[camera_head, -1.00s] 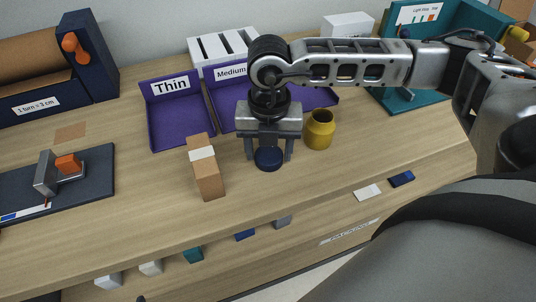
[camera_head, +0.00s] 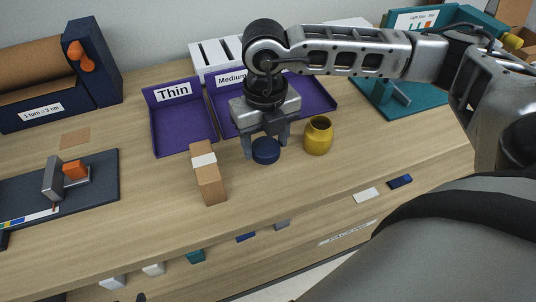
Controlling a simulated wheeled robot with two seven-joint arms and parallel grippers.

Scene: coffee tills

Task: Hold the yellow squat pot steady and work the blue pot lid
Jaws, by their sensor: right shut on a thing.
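The yellow squat pot (camera_head: 318,140) stands upright on the counter with its mouth open and no lid on it. My right gripper (camera_head: 266,143) points down just left of the pot, apart from it. It is shut on the blue pot lid (camera_head: 266,151), a round dark blue disc between its two fingers. I cannot tell whether the lid touches the counter. My left gripper is not in view.
Purple trays marked Thin (camera_head: 181,130) and Medium stand behind. A white card (camera_head: 367,195) and a small blue piece (camera_head: 400,181) lie at the front right. Counter between is clear.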

